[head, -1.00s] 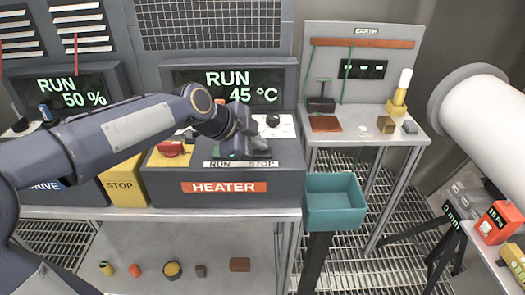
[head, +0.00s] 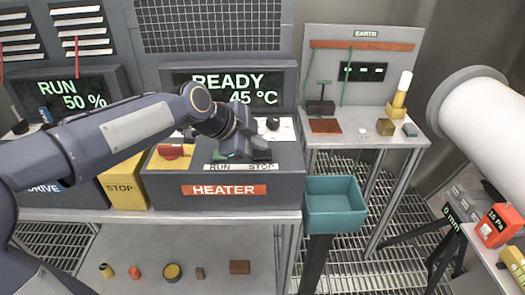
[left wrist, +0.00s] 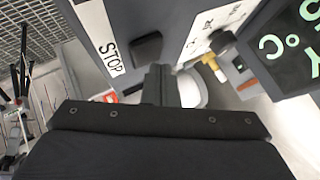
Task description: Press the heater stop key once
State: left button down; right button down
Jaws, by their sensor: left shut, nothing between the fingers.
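The heater box (head: 165,188) carries an orange HEATER plate (head: 224,190) and a label strip reading RUN and STOP. The dark stop key (left wrist: 148,47) shows beside the STOP label (left wrist: 108,42) in the left wrist view. In the head view my gripper largely covers the keys. My left gripper (head: 246,154) is shut and empty, low over the box just behind the label strip. In the left wrist view its fingers (left wrist: 158,82) end close to the stop key; I cannot tell whether they touch it. The heater display (head: 228,88) reads READY and 45 °C. My right gripper is out of view.
A red switch (head: 174,152) sits left of my gripper and a black knob (head: 272,123) behind it. The drive unit with its yellow STOP panel (head: 122,190) stands to the left. A teal bin (head: 335,208) and the EARTH bench (head: 365,140) stand to the right.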

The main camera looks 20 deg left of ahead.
aim_at(258, 155)
pick_arm(q)
jog(key=shift+r, duration=0.25)
jog(key=shift+r+p, duration=1.6)
jog(key=shift+r, duration=0.9)
